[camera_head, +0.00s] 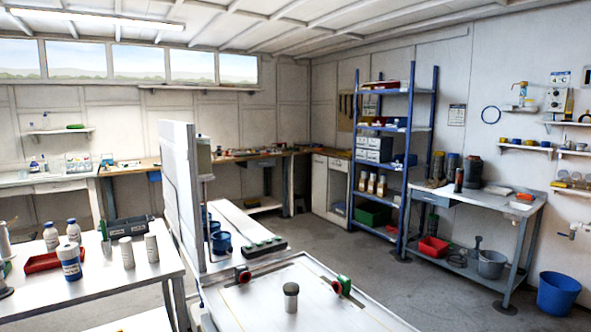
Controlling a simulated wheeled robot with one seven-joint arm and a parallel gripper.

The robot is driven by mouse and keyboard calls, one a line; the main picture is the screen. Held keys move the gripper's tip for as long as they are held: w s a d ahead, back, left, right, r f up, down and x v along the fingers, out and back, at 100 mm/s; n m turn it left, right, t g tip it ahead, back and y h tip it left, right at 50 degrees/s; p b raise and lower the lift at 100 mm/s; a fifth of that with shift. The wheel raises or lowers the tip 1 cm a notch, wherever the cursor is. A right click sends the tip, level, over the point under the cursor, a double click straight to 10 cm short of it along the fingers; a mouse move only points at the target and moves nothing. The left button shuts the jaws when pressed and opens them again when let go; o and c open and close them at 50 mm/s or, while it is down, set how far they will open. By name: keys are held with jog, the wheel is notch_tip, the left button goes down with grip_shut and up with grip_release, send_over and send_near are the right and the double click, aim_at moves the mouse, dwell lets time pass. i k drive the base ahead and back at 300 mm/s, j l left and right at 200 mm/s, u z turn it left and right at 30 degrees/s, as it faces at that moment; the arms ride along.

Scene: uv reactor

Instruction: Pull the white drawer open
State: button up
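I cannot tell for certain which part is the white drawer of the task. A white drawer front (61,186) under the left wall bench looks closed. At the bottom centre is a white, rimmed, tray-like surface (255,308) with a grey-capped cylinder (291,297) standing on it; whether it is a drawer is unclear. A tall white panel (178,195) stands upright behind its left side. My gripper is not in view.
A white table (100,284) at left holds bottles, white cylinders and a red tray (42,262). Blue shelving (409,160), a grey workbench (508,207) and a blue bucket (558,294) stand at right. Grey floor (385,272) is clear between.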

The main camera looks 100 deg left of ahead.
aim_at(50, 187)
jog(key=u, duration=4.6)
jog(key=i+j+u, duration=0.2)
jog(key=j+u, duration=0.2)
jog(key=i+j+u, duration=0.25)
jog(key=u, duration=0.15)
jog(key=i+j+u, duration=0.6)
jog(key=u, duration=0.15)
jog(key=i+j+u, duration=0.2)
jog(key=u, duration=0.15)
jog(key=i+j+u, duration=0.1)
jog(key=i+u, duration=0.2)
jog(key=i+j+z, duration=0.15)
jog(key=i+z, duration=0.2)
jog(key=i, duration=0.35)
jog(key=i+l+z, duration=0.15)
jog(key=i+z, duration=0.95)
jog(key=z, duration=0.15)
jog(key=i+z, duration=0.15)
jog(key=i, duration=1.6)
